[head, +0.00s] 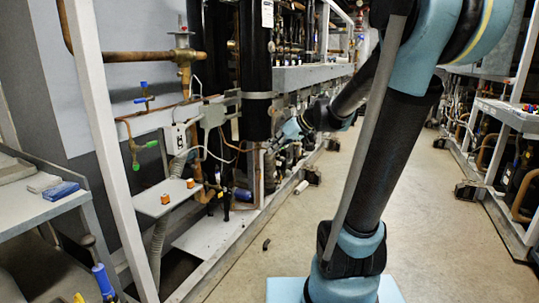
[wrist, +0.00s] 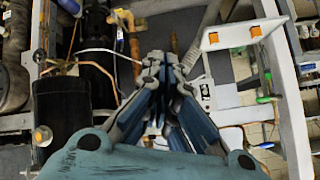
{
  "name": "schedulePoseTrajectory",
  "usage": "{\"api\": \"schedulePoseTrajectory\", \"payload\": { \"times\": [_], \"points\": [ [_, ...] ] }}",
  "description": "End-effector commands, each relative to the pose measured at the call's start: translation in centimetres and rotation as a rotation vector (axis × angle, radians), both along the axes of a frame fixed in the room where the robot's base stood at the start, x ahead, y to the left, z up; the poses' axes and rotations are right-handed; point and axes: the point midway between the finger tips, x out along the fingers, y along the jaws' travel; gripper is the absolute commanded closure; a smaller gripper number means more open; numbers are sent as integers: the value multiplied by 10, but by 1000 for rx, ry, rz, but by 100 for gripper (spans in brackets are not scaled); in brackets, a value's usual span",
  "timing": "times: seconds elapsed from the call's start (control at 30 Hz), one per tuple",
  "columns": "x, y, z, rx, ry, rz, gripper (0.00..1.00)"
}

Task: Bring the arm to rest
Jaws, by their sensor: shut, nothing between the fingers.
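My arm rises in the foreground of the head view and bends back down toward the rack on the left. My gripper (head: 290,130) is small there, beside the dark vertical cylinder (head: 256,80) of the rack. In the wrist view my gripper (wrist: 162,66) has its fingers together and nothing between them. The fingers point into the rack, among pipes and a white cable. I cannot tell whether they touch any of these.
A small white shelf (head: 167,198) with two orange-topped parts juts from the rack. It also shows in the wrist view (wrist: 228,37). A grey side table (head: 40,205) stands at the left. Another rack (head: 510,115) lines the right. The aisle floor (head: 440,245) between is mostly clear.

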Motion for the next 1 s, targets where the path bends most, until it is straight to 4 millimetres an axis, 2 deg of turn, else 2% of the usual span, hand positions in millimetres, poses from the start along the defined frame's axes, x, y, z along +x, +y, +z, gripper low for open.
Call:
{"api": "schedulePoseTrajectory", "payload": {
  "times": [0.03, 0.1, 0.6, 0.8, 1.0],
  "points": [
    [-17, -7, -8, -27, 31, -20, 100],
    [-37, -18, -19, -67, 77, -54, 100],
    [-173, -110, -107, -356, 350, -379, 100],
    [-218, -148, -139, -464, 421, -536, 100],
    [-243, -171, -157, -528, 454, -640, 100]
  ]
}}
